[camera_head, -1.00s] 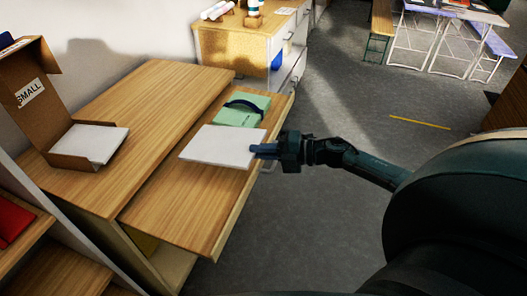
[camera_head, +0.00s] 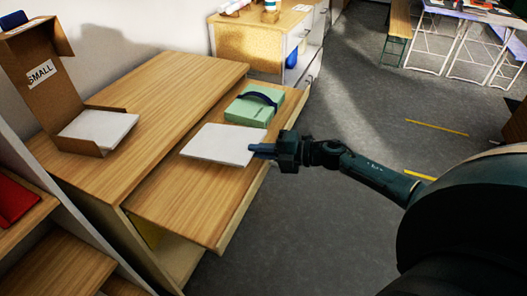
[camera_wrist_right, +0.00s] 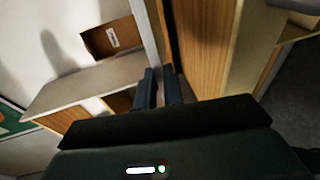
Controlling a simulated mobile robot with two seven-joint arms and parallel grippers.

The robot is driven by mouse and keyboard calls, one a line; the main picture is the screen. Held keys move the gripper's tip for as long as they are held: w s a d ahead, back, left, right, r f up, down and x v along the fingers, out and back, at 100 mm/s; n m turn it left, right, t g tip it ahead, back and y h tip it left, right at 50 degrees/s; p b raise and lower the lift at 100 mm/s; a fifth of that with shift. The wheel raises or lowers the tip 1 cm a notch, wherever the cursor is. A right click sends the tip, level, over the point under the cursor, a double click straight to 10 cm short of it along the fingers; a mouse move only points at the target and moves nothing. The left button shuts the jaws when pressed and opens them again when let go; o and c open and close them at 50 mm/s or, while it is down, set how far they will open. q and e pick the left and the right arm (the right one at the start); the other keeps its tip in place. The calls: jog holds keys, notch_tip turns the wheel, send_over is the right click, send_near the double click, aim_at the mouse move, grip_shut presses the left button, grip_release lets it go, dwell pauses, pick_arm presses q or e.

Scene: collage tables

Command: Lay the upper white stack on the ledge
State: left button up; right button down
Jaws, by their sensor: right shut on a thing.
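A flat white stack (camera_head: 220,144) is over the pull-out wooden ledge (camera_head: 180,210), near its middle. My right gripper (camera_head: 260,151) is shut on the stack's right edge and holds it nearly flat. In the right wrist view the stack (camera_wrist_right: 149,32) shows edge-on as a pale strip between the fingers (camera_wrist_right: 159,82), with a dark band between it and the wood (camera_wrist_right: 207,45). I cannot tell whether it touches the ledge. Another white stack (camera_head: 98,126) lies in the open cardboard box (camera_head: 78,147). My left gripper is not in view.
A green case (camera_head: 247,109) with a dark blue handle lies on the ledge just behind the held stack. The higher wooden top (camera_head: 150,110) carries the cardboard box. The near part of the ledge is clear. A red item (camera_head: 14,200) sits on a shelf at the left.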

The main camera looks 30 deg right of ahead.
jog(key=shift+w+a+f+b, duration=0.3)
jog(key=shift+f+b, duration=0.2)
jog(key=shift+f, duration=0.1)
jog(key=shift+w+a+f+b, duration=0.15)
jog(key=shift+w+f+b, duration=0.1)
jog(key=shift+f+b, duration=0.3)
jog(key=shift+w+a+f+b, duration=0.15)
jog(key=shift+w+f+b, duration=0.05)
jog(key=shift+f+b, duration=0.2)
jog(key=shift+w+a+f+b, duration=0.2)
jog(key=shift+w+f+b, duration=0.1)
jog(key=shift+f+b, duration=0.3)
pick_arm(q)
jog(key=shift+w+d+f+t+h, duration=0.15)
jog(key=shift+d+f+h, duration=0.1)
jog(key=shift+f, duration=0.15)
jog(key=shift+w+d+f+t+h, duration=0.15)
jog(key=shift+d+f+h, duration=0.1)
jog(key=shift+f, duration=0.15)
pick_arm(e)
jog(key=shift+w+a+f, duration=0.1)
jog(key=shift+f, duration=0.2)
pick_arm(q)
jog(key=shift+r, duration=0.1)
pick_arm(e)
jog(key=c, duration=1.4)
grip_release()
jog(key=shift+c, duration=0.2)
jog(key=shift+f, duration=0.1)
